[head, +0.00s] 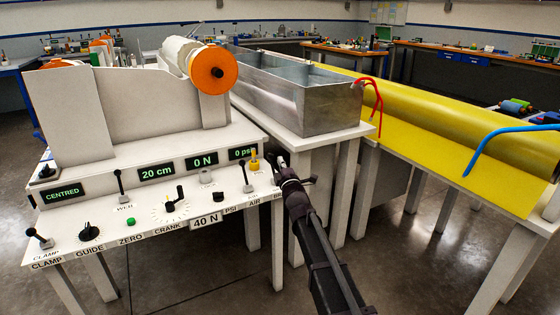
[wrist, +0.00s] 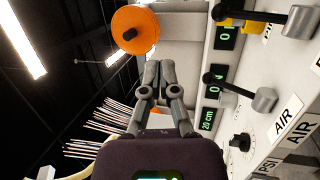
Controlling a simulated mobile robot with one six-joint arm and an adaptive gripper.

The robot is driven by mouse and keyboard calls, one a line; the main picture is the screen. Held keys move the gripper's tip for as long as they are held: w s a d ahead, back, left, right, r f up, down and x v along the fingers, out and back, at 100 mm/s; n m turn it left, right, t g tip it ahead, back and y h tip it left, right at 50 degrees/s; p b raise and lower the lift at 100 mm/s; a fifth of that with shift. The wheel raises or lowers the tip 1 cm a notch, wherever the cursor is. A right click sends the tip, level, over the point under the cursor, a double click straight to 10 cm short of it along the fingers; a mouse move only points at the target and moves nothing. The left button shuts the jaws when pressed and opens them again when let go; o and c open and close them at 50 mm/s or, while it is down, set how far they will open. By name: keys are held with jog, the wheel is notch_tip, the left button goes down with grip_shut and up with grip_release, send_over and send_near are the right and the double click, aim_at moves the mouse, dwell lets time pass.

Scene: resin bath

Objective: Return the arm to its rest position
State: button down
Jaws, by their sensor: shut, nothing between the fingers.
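My gripper (head: 282,161) is at the right end of the white control panel (head: 140,215), next to the AIR label. In the wrist view its two grey fingers (wrist: 159,72) are together with nothing between them. My dark arm reaches up to it from the bottom of the head view. The wrist view looks along the tilted panel, with a lever (wrist: 264,99) to the right of the fingers. I cannot tell whether the gripper touches the panel.
The panel carries several levers and knobs, among them a yellow knob (head: 254,163). An orange-ended roll (head: 212,70) sits above. A metal bath (head: 300,90) stands behind, and a yellow-topped table (head: 440,150) to the right with red and blue hoses. Open floor lies in front.

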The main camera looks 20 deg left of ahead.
jog(key=shift+d, duration=0.1)
dwell(0.3)
jog(key=s+d+f+m+g+h, duration=0.25)
jog(key=d+f+m, duration=0.25)
jog(key=d, duration=0.4)
jog(key=s+d+f+m+g+h, duration=0.2)
jog(key=d+f+m+h, duration=0.25)
jog(key=d, duration=0.35)
jog(key=s+d+f+m+g+h, duration=0.2)
jog(key=d+f+m+h, duration=0.15)
jog(key=d+f, duration=0.4)
jog(key=s+d+f+m+g, duration=0.3)
jog(key=s+d+m+g, duration=0.2)
jog(key=s+d, duration=0.45)
jog(key=s+d+f+m+g, duration=0.3)
jog(key=s+d+m+g, duration=0.25)
jog(key=s, duration=0.75)
notch_tip(320, 180, up, 33)
jog(key=s+d+p, duration=0.1)
jog(key=s+p, duration=0.1)
jog(key=p, duration=3.1)
jog(key=shift+s+d+g, duration=0.2)
jog(key=shift+s+g, duration=0.1)
jog(key=shift+f+h, duration=0.1)
jog(key=shift+h, duration=0.15)
